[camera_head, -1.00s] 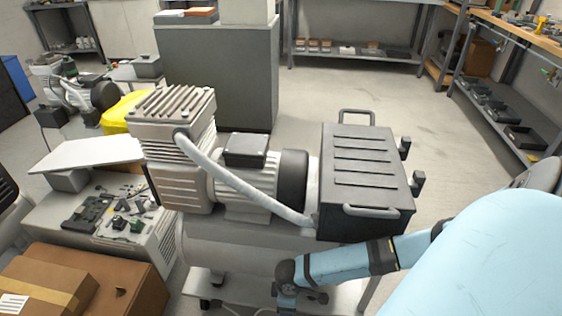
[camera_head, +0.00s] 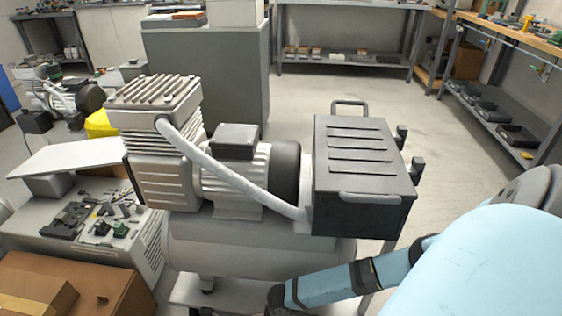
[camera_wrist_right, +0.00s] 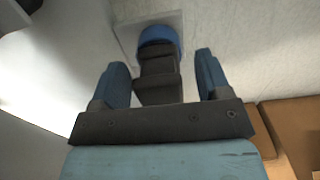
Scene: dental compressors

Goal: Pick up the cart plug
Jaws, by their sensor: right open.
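In the right wrist view a dark grey, stepped plug (camera_wrist_right: 158,82) sits between the fingers of my right gripper (camera_wrist_right: 160,66). The fingers are open, one on each side of it, with gaps visible. Its far end meets a round blue part (camera_wrist_right: 158,38) on a pale square plate (camera_wrist_right: 128,30). I cannot tell how firmly the two are joined. In the head view my right arm reaches down past the compressor (camera_head: 235,175), and its gripper is out of frame. The plug is not seen there. My left gripper is not in view.
The compressor with its dark ribbed box (camera_head: 365,170) stands in front of me. A cardboard box (camera_head: 100,280) is at lower left, beside a pale cabinet with small parts (camera_head: 150,245). Brown boxes (camera_wrist_right: 295,125) show at the wrist view's right. Floor behind the compressor is clear.

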